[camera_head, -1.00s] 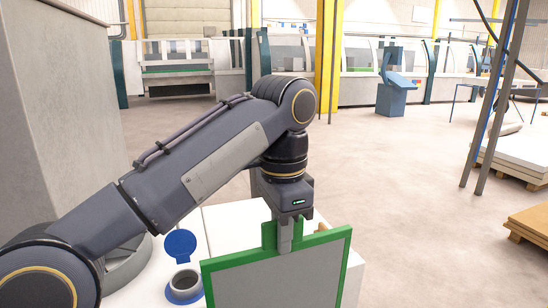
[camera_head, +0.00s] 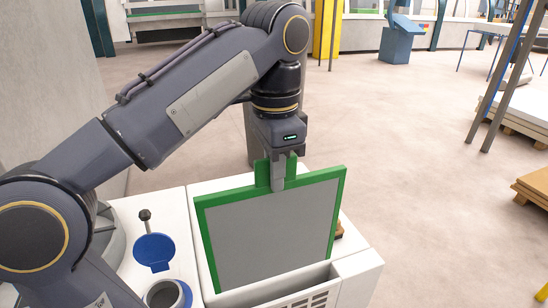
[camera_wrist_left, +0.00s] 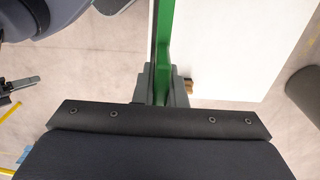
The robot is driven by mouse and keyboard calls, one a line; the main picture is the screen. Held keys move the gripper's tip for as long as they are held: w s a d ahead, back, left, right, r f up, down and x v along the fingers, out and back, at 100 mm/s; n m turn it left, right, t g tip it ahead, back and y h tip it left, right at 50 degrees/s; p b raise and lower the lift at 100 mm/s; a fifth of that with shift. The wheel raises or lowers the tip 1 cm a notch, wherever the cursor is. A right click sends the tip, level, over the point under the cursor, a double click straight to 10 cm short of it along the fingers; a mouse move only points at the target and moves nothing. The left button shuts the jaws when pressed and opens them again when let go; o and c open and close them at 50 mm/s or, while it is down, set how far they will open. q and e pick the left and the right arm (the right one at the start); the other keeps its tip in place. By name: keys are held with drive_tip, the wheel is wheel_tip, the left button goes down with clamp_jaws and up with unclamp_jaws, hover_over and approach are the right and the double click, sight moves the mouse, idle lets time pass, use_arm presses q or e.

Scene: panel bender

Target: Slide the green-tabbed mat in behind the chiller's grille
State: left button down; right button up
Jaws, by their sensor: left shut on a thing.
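The mat (camera_head: 275,230) is a grey panel in a green frame, with a green tab (camera_head: 262,174) on its top edge. My left gripper (camera_head: 277,182) is shut on this tab and holds the mat nearly upright over the white chiller (camera_head: 365,270). The chiller's grille (camera_head: 312,301) is cut off by the bottom of the head view. A recess (camera_head: 290,284) shows just behind the grille's top edge, beside the mat's lower edge. I cannot tell whether that edge is inside it. The left wrist view shows the green frame (camera_wrist_left: 164,45) edge-on between the fingers.
A raised blue lid (camera_head: 153,250) and a round blue-rimmed opening (camera_head: 165,295) are on the white top left of the mat. A small dark knob (camera_head: 145,215) stands behind them. Pallets (camera_head: 520,120) are at the right. The floor between is clear.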

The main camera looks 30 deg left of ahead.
use_arm(q)
hover_over(274, 275)
drive_tip(key=shift+w+a+f, duration=0.1)
drive_tip(key=shift+w+f, duration=0.05)
drive_tip(key=shift+f, duration=1.1)
drive_tip(key=shift+w+a+f, duration=0.1)
drive_tip(key=shift+w+f, duration=0.05)
drive_tip(key=shift+f, duration=1.05)
drive_tip(key=shift+f, duration=0.1)
drive_tip(key=shift+f+b, duration=7.55)
drive_tip(key=shift+f, duration=2.85)
drive_tip(key=c, duration=1.4)
unclamp_jaws()
